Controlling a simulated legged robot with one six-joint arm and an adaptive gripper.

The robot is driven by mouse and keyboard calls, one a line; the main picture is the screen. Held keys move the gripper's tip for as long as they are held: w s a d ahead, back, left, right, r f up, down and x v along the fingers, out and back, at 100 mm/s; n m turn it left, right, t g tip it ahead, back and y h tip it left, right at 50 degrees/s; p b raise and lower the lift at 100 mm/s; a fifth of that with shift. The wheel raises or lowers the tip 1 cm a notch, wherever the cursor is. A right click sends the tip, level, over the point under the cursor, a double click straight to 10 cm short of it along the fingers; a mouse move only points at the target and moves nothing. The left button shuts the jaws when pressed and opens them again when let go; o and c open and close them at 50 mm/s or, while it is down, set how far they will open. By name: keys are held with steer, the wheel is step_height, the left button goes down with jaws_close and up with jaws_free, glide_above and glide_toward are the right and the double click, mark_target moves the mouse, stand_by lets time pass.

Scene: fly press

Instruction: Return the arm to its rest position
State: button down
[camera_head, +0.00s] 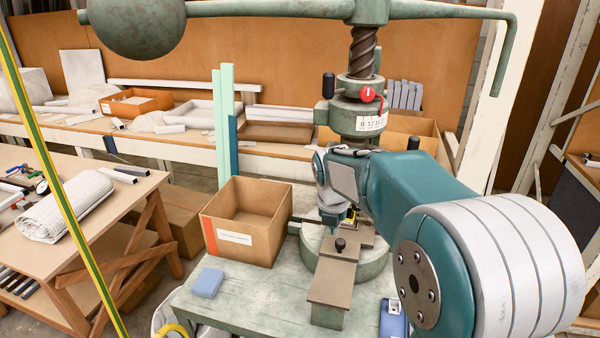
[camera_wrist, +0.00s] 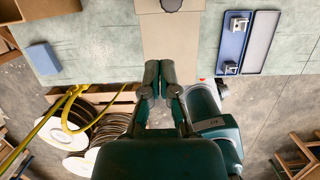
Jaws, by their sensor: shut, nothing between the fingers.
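My gripper (camera_wrist: 160,70) is in the wrist view with its two dark fingers close together and nothing between them. Its tips show over the near end of the flat brown plate (camera_wrist: 170,40) of the press. In the head view my teal arm reaches from the lower right toward the fly press (camera_head: 362,120), with the wrist just in front of the press's middle. The fingers are hard to make out there. The green press has a thick screw, a top bar and a large ball weight (camera_head: 137,22).
A cardboard box (camera_head: 247,248) and blue block (camera_head: 208,282) sit on the green bench (camera_head: 245,312), left of the plate (camera_head: 332,280). An open blue case (camera_wrist: 247,42) with metal pieces lies right of it. A yellow hose and cable reels (camera_wrist: 98,122) are below. A wooden table (camera_head: 95,160) stands left.

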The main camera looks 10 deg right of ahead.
steer(key=s+r+m+t, duration=0.1)
steer(key=s+r+m, duration=0.1)
steer(key=s+m, duration=1.2)
steer(key=s+r+m+t+y, duration=0.1)
steer(key=s+r+m+t, duration=0.1)
steer(key=s+m, duration=1.2)
steer(key=r+m, duration=0.1)
steer(key=m, duration=0.2)
steer(key=shift+d, duration=0.3)
